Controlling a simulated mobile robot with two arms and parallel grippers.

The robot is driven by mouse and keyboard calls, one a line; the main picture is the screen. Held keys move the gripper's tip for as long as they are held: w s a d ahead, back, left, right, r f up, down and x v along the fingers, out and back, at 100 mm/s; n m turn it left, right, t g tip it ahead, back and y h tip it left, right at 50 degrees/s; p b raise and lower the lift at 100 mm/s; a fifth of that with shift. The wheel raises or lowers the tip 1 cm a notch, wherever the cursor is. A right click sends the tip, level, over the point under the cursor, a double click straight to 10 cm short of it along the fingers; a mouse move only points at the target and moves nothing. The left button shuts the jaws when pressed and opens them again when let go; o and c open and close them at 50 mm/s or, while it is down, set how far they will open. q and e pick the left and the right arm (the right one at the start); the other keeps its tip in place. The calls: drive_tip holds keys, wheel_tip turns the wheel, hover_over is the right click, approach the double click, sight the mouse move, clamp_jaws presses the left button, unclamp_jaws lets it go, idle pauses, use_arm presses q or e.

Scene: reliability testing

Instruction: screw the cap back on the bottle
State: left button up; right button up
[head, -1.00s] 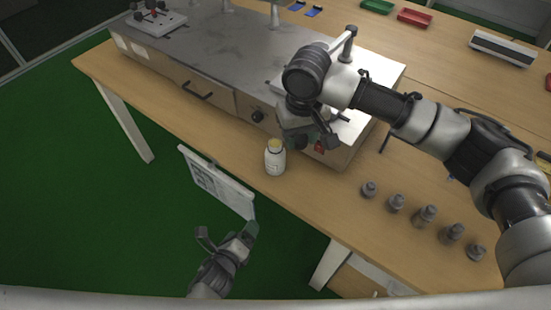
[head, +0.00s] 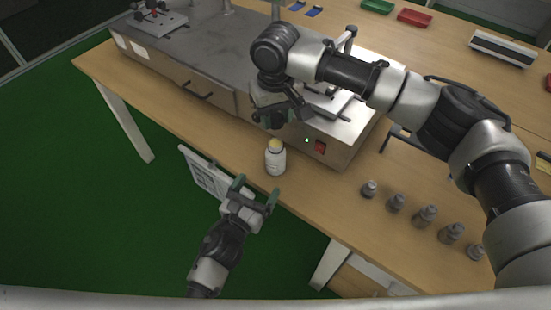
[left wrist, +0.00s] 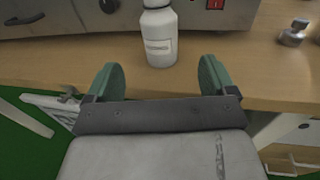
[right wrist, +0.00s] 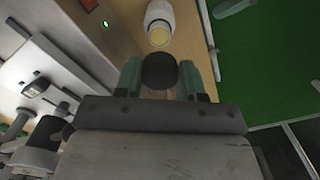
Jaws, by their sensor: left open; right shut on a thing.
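The white bottle (head: 275,160) stands upright near the table's front edge, with a yellowish top showing in its mouth. It also shows in the left wrist view (left wrist: 160,38) and in the right wrist view (right wrist: 159,22). My right gripper (head: 271,121) is shut on the dark round cap (right wrist: 159,71), above and behind the bottle in the head view, apart from it. My left gripper (head: 257,190) is open and empty at the table edge, in front of the bottle. In the left wrist view the bottle stands beyond and between its green fingertips (left wrist: 160,78).
A metal machine (head: 200,75) with a red switch stands close behind the bottle. Several grey weights (head: 425,215) stand in a row at the right. A framed sheet (head: 200,172) hangs at the front edge. Red (head: 415,18) and green (head: 377,6) trays lie far back.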

sight(271, 165)
use_arm(q)
drive_tip(key=x, duration=1)
drive_tip(key=shift+w+d, duration=0.15)
drive_tip(key=shift+w, duration=0.1)
drive_tip(key=c, duration=1.4)
use_arm(e)
drive_tip(key=shift+f, duration=2.5)
drive_tip(key=shift+f, duration=0.85)
drive_tip(key=shift+f, duration=0.55)
